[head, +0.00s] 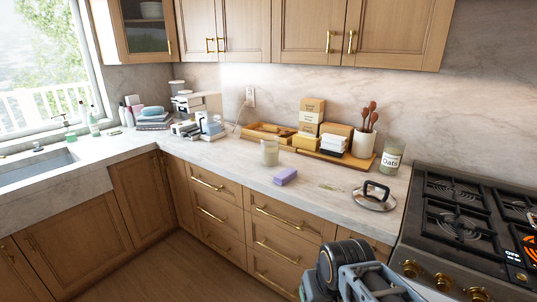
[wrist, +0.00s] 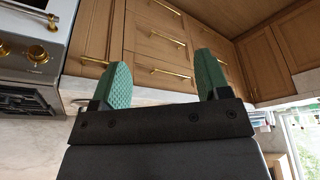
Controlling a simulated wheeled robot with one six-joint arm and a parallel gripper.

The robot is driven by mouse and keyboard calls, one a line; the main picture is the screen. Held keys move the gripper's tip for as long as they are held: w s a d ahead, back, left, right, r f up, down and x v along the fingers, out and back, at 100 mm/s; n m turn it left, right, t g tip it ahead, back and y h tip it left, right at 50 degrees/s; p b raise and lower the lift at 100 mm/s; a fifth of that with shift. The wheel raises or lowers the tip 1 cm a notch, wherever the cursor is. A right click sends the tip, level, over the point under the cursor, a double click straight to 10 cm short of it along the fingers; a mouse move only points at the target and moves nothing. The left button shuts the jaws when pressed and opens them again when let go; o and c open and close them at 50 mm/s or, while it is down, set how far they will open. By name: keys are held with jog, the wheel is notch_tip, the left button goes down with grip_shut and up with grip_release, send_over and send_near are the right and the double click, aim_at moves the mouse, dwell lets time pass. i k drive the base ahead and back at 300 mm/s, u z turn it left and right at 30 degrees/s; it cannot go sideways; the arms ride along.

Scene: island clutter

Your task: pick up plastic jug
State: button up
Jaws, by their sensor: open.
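A small translucent, pale container (head: 269,152), which looks like the plastic jug, stands upright on the marble counter (head: 230,165), in front of the wooden tray. I cannot make out a handle on it. My gripper (wrist: 160,72) shows in the wrist view with its two green fingers spread apart and nothing between them. Beyond the fingers are drawer fronts and the counter edge, seen upside down. The jug cannot be made out in the wrist view. My arm is at the bottom of the head view, in front of the drawers and well apart from the jug.
A purple sponge (head: 285,176) lies right of the jug, near the counter's front edge. A pot lid (head: 375,195), an oats jar (head: 391,158) and a utensil crock (head: 361,141) stand further right. The stove (head: 470,215) has a glowing burner. Boxes and books fill the back left.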

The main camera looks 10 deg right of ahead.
aim_at(270, 143)
jog(key=u, duration=0.15)
jog(key=i, duration=0.4)
jog(key=u, duration=0.85)
jog(key=i, duration=1.3)
jog(key=u, duration=0.2)
